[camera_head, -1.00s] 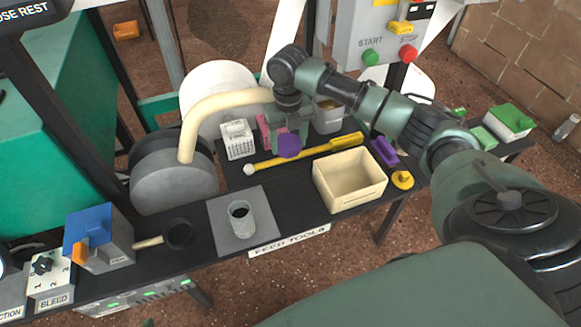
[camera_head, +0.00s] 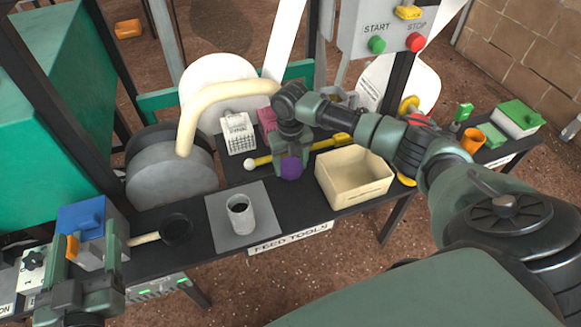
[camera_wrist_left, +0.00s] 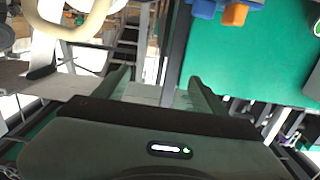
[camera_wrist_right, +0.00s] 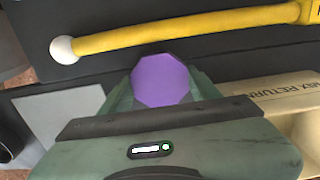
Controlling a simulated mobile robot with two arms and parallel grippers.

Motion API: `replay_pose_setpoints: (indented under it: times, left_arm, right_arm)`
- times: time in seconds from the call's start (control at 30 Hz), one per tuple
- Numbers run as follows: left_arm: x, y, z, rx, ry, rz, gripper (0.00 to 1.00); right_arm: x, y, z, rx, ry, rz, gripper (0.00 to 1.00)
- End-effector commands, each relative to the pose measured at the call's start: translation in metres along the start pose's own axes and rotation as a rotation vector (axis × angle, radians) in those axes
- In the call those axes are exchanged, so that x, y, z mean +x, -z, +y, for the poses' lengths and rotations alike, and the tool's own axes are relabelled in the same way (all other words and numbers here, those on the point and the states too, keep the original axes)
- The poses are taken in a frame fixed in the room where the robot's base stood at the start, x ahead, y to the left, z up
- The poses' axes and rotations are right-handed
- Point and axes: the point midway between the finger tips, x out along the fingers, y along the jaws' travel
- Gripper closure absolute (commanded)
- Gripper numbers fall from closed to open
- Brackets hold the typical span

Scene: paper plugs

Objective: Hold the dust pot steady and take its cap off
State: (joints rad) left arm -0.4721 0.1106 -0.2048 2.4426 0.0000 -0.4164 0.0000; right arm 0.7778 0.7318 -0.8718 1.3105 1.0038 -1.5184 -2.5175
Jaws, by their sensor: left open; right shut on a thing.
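My right gripper (camera_head: 291,162) is shut on a purple eight-sided piece (camera_wrist_right: 160,80), which looks like a cap. It also shows below the fingers in the head view (camera_head: 291,169), over the table's middle. I cannot tell whether a pot body is under it. A grey cup (camera_head: 241,219), dark inside and with no cap on it, stands upright on a grey square mat (camera_head: 222,240); which vessel is the dust pot is unclear. My left gripper (camera_head: 92,240) is open and empty at the lower left, in front of a blue-and-grey box (camera_head: 88,215), well apart from cup and purple piece.
A yellow rod (camera_head: 318,146) with a white ball end lies behind the purple piece. A black pan (camera_head: 176,227) lies left of the mat. My right arm hides part of the table.

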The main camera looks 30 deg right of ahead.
Motion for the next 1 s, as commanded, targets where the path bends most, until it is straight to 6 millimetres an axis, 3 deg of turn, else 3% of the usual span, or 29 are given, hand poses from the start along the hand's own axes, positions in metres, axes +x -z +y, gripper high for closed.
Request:
replay_pose_setpoints:
  times: [0.13, 0.47, 0.5, 0.57, 1.0]
  left_arm:
    - [0.0010, 0.0114, 0.0016, -0.001, -0.003, 0.061, 0.29]
    - [0.0010, 0.0124, 0.0016, -0.001, -0.003, 0.063, 0.29]
    - [0.0010, 0.0126, 0.0016, -0.001, -0.003, 0.064, 0.29]
    - [0.0010, 0.0126, 0.0016, -0.001, -0.003, 0.064, 0.29]
    - [0.0009, 0.0117, 0.0013, -0.001, -0.003, 0.052, 0.29]
  right_arm:
    - [0.0075, 0.0000, -0.0002, 0.000, 0.000, 0.000, 0.87]
    - [0.0094, -0.0001, 0.0000, 0.001, 0.000, 0.000, 0.87]
    - [0.0101, -0.0002, -0.0001, 0.001, -0.001, 0.000, 0.36]
    - [0.0097, -0.0002, -0.0001, 0.001, -0.001, -0.001, 0.19]
    - [0.0027, -0.0004, 0.0000, 0.000, 0.000, -0.001, 0.17]
